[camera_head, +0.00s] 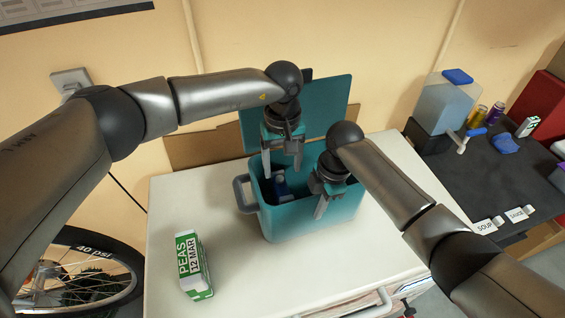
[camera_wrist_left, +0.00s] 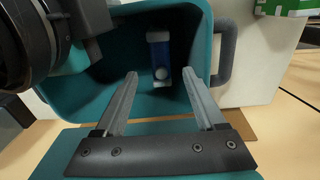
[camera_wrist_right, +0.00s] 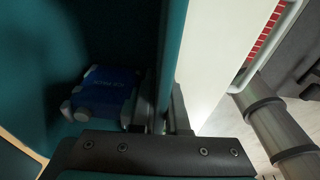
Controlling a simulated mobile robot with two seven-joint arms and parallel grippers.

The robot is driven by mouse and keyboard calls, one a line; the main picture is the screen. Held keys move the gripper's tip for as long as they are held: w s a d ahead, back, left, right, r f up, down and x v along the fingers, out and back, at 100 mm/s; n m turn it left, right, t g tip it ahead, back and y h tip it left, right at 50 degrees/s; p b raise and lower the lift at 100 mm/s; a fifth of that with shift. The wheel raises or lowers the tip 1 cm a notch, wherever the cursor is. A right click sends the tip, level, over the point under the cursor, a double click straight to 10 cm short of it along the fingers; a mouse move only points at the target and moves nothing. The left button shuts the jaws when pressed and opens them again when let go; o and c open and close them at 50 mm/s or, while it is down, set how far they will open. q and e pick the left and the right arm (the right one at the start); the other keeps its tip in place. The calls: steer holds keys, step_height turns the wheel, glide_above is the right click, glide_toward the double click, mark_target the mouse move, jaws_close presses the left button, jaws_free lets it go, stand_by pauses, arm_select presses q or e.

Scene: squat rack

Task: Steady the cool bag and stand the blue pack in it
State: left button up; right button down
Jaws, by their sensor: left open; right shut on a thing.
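The teal cool bag (camera_head: 320,222) stands upright on the white worktop with its lid (camera_head: 322,98) raised at the back. The blue pack (camera_head: 281,184) is inside it, towards the left end; it also shows in the left wrist view (camera_wrist_left: 160,52) and the right wrist view (camera_wrist_right: 105,92). Its lower part is hard to see in the head view. My left gripper (camera_head: 283,172) is open and empty above the bag's mouth, over the pack and apart from it. My right gripper (camera_head: 321,205) is shut on the bag's front wall, one finger inside and one outside.
A dark table (camera_head: 500,185) at right holds a water dispenser (camera_head: 440,105), cans and labels. The worktop's left part is mostly clear.

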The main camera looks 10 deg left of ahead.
steer(key=shift+c, duration=0.2)
jaws_free()
stand_by(1.0)
steer(key=shift+o, duration=0.2)
